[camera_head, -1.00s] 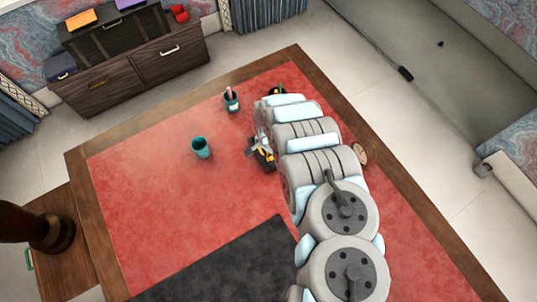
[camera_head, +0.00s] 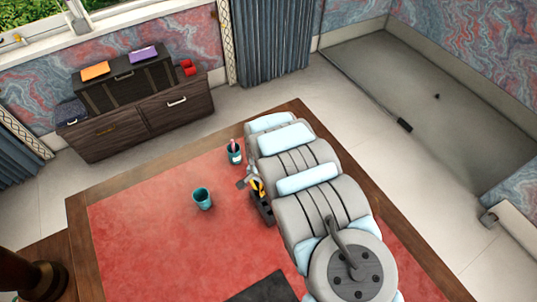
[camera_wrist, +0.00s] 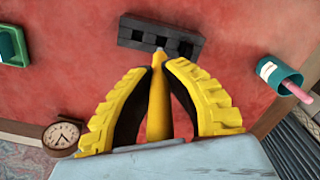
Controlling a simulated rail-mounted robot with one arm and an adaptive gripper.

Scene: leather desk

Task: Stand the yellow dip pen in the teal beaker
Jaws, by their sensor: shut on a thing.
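The yellow dip pen (camera_wrist: 158,100) is between the yellow fingers of my gripper (camera_wrist: 160,68) in the wrist view. My gripper is shut on it, and its narrow tip points toward a black slotted block (camera_wrist: 161,37). I cannot tell whether the tip touches the block. In the head view an open teal beaker (camera_head: 202,200) stands upright on the red desk top, left of the block (camera_head: 262,206); nothing shows sticking out of it. My arm hides most of my gripper there.
A second teal beaker (camera_head: 235,156), with a pale label and a pink stick in it, stands farther back; it also shows in the wrist view (camera_wrist: 279,76). A round clock (camera_wrist: 61,136) and a green object (camera_wrist: 12,46) lie at the left there. The desk's left half (camera_head: 140,225) is clear.

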